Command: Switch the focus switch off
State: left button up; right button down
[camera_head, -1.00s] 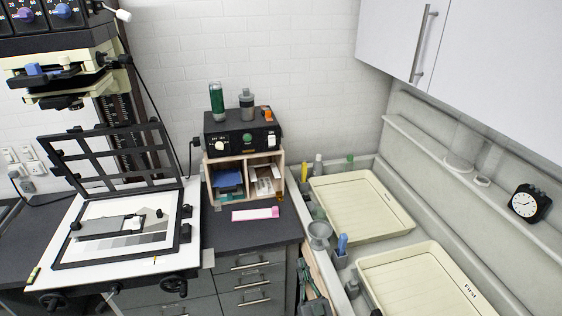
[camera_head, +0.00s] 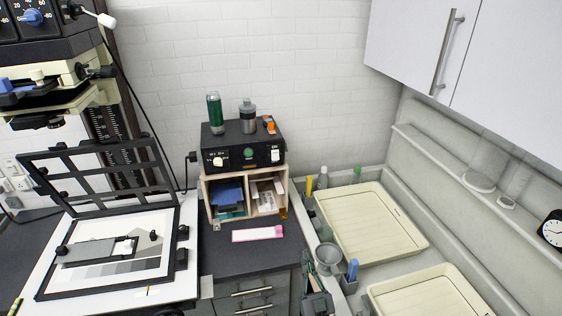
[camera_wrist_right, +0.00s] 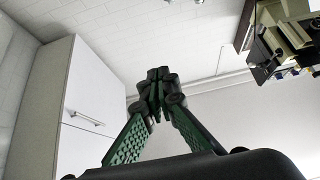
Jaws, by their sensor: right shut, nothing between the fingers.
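A black timer box (camera_head: 236,150) stands on a wooden shelf unit by the back wall. Its front has a pale knob at left, a green button in the middle and a white switch (camera_head: 275,156) at right, which looks like the focus switch; its setting is too small to read. My right gripper (camera_head: 310,258) is low in the head view, below and in front of the box, well apart from it. In the right wrist view the green-padded fingers (camera_wrist_right: 156,78) meet at their tips with nothing between them. My left gripper is not in view.
A green bottle (camera_head: 214,113), a grey bottle (camera_head: 248,115) and a small orange item stand on the box. A pink-and-white strip (camera_head: 257,234) lies on the dark counter. The enlarger easel (camera_head: 105,255) is at left; cream trays (camera_head: 372,222), a funnel and upright bottles are at right.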

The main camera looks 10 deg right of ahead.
aim_at(275, 153)
jog(key=i, duration=1.05)
jog(key=u, duration=0.05)
